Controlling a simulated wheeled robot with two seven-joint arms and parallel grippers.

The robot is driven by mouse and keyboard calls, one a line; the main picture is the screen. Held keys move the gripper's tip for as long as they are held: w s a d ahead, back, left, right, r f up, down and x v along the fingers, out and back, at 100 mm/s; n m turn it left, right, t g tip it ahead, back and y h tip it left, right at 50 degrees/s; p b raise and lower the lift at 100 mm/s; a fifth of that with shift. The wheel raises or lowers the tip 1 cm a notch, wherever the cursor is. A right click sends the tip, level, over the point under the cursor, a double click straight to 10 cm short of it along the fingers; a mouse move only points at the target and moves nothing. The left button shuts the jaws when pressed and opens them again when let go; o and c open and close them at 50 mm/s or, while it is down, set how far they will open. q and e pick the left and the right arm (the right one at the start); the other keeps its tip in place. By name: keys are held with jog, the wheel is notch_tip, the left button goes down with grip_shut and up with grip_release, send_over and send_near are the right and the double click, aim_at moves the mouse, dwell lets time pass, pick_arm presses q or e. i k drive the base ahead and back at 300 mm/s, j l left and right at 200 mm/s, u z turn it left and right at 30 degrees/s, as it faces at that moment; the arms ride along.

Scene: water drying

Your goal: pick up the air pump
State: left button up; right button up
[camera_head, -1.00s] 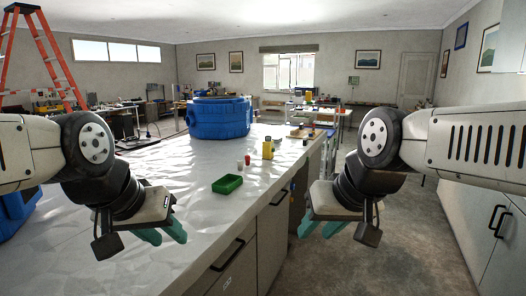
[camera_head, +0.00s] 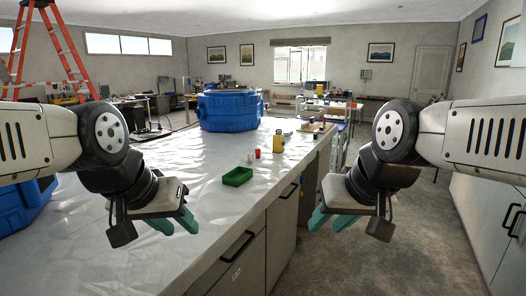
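I cannot pick out the air pump for certain in the head view. A large blue ribbed tub-like object (camera_head: 229,112) stands toward the far end of the white worktop (camera_head: 130,190). My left gripper (camera_head: 175,224) hangs over the worktop at the left, its teal fingers apart and nothing between them. My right gripper (camera_head: 328,222) hangs over the floor just right of the cabinet front, its teal fingers also apart and empty. Both grippers are well short of the blue object.
Another blue container (camera_head: 24,205) is at the left edge. An orange ladder (camera_head: 68,50) stands behind. Grey floor (camera_head: 345,262) is open at the right.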

aim_at(278, 137)
jog(key=i+l+u, duration=0.1)
jog(key=i+l, duration=0.6)
jog(key=i+l+u, duration=0.15)
jog(key=i+l, duration=0.2)
jog(key=i+l+u, duration=0.1)
jog(key=i+l, duration=0.2)
jog(key=l, duration=0.2)
jog(key=i+l, duration=0.3)
jog(key=l, duration=0.15)
jog(key=i+l+u, duration=0.15)
jog(key=i+l, duration=0.2)
jog(key=l+u, duration=0.15)
jog(key=u, duration=0.15)
jog(key=i+l+u, duration=0.1)
jog(key=l+u, duration=0.3)
jog(key=i+l+u, duration=0.1)
jog(key=l+u, duration=0.15)
jog(key=u, duration=0.2)
jog(key=l+u, duration=0.35)
jog(key=l, duration=1.95)
